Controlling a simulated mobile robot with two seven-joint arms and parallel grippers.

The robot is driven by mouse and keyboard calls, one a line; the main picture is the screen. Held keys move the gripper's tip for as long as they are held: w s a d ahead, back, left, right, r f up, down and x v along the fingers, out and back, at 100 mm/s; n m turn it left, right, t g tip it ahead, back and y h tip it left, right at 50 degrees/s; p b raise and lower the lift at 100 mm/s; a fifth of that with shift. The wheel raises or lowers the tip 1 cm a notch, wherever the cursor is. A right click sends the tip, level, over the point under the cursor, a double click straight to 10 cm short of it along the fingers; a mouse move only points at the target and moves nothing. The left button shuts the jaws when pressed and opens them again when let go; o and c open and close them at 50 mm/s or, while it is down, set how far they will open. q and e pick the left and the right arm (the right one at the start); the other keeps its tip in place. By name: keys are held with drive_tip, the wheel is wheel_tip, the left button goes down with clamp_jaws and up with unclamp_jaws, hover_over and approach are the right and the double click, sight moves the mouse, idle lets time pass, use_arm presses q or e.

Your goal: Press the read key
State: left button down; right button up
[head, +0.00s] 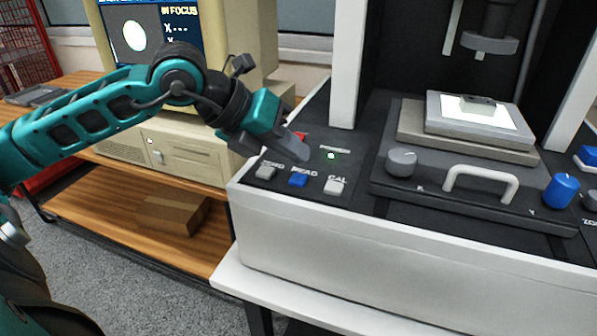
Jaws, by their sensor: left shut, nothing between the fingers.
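The blue READ key (298,180) sits on the dark front panel of the measuring machine, between the light ZERO key (265,172) and the light CAL key (334,187). My left gripper (303,152) is shut and empty. Its fingertips appear above and just behind the READ key in the picture, near the READ label. They look apart from the key, though the exact height is hard to tell. My right gripper is not in view.
A red button (301,136) is partly hidden behind my left gripper. A lit green lamp (331,156) is right of it. A grey knob (401,162), a white handle (481,182) and a blue knob (562,190) stand to the right. A monitor (180,25) is behind my arm.

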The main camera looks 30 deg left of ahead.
sight(292, 178)
use_arm(q)
drive_tip(key=shift+r+p, duration=1.1)
drive_tip(key=shift+r, duration=0.8)
